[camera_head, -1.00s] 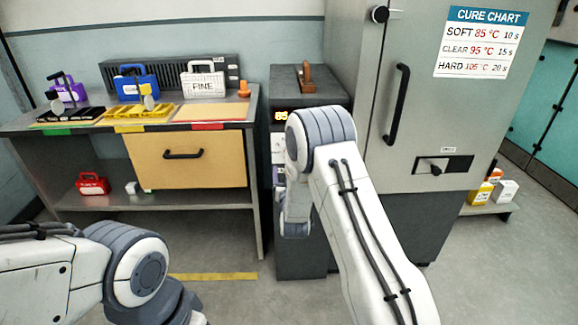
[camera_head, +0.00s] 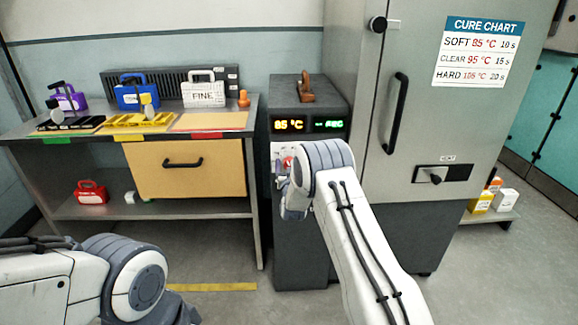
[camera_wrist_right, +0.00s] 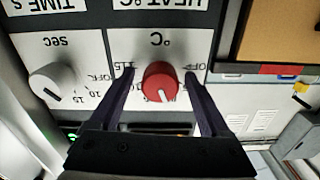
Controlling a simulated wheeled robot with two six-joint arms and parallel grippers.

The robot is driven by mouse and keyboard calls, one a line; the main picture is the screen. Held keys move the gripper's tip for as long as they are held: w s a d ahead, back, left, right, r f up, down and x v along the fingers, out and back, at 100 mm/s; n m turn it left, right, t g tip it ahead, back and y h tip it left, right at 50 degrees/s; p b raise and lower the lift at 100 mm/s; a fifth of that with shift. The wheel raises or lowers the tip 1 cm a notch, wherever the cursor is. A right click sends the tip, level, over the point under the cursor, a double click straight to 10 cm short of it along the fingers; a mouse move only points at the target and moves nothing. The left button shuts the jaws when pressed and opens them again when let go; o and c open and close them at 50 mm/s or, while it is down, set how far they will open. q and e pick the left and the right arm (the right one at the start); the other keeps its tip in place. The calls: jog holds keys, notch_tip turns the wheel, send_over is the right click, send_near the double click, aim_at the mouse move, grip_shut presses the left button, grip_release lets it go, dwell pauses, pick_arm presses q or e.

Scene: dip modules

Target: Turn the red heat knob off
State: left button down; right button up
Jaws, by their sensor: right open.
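The red heat knob (camera_wrist_right: 160,82) is on a white panel marked °C in the right wrist view, which shows the panel upside down. Its white pointer mark faces down in that picture, away from the OFF label at right. My right gripper (camera_wrist_right: 161,76) is open, with one finger on each side of the knob; contact is not clear. In the head view a bit of the red knob (camera_head: 287,162) shows beside my right arm, which hides most of the panel. My left arm is at the lower left, its gripper out of view.
The dark control unit (camera_head: 303,240) has an orange display (camera_head: 289,125) reading 85 °C and a green one (camera_head: 328,124). A white sec knob (camera_wrist_right: 50,82) is beside the red one. A grey cabinet (camera_head: 350,80) stands right, a workbench (camera_head: 255,140) left.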

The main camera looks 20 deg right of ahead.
grip_shut()
jog(key=shift+n, duration=0.3)
jog(key=shift+n+b, duration=0.6)
jog(key=shift+n, duration=0.6)
jog(key=n+b, duration=0.1)
jog(key=n, duration=0.3)
jog(key=shift+n, duration=0.3)
jog(key=n, duration=0.4)
jog(key=shift+b, duration=0.3)
jog(key=shift+n, duration=2.1)
